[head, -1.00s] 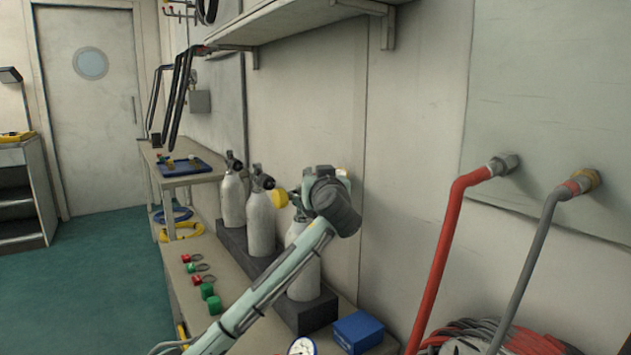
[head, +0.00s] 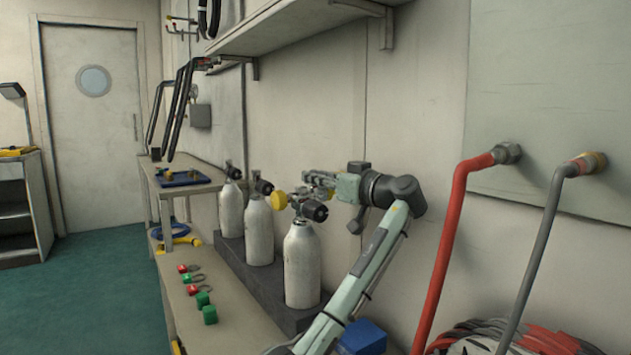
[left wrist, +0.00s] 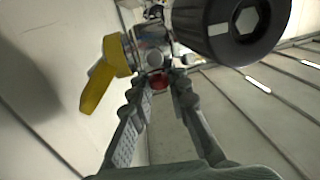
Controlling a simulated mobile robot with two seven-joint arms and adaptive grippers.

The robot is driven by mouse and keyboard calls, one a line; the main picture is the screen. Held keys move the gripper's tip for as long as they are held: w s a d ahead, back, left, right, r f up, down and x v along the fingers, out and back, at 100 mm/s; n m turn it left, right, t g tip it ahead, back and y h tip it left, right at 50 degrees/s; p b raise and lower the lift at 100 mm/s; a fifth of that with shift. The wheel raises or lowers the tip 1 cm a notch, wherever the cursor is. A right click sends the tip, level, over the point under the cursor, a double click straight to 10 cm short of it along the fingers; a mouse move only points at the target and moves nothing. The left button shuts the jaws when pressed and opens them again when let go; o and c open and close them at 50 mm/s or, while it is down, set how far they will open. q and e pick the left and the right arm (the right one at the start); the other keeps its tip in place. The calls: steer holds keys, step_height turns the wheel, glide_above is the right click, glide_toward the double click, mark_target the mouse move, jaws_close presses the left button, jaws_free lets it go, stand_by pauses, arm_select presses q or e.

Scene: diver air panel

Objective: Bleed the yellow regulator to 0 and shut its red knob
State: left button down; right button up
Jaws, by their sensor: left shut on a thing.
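The yellow regulator (head: 279,200) sits on the valve at the top of the nearest grey cylinder (head: 301,262), and it also shows in the left wrist view (left wrist: 103,75). My left gripper (head: 314,182) reaches in from the right at the valve. In the left wrist view the red knob (left wrist: 158,82) is between my left fingertips (left wrist: 159,78), which are shut on it. A black valve knob (left wrist: 240,28) is close to the right finger there. In the head view the red knob is too small to make out. No gauge reading is legible. My right gripper is out of view.
Two more cylinders (head: 258,232) stand behind in the dark rack. Red (head: 447,245) and grey hoses hang from the wall at right.

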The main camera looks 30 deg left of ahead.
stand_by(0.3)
arm_select(q)
steer(key=c, duration=1.4)
jaws_free()
steer(key=v, duration=1.2)
steer(key=shift+c, duration=0.2)
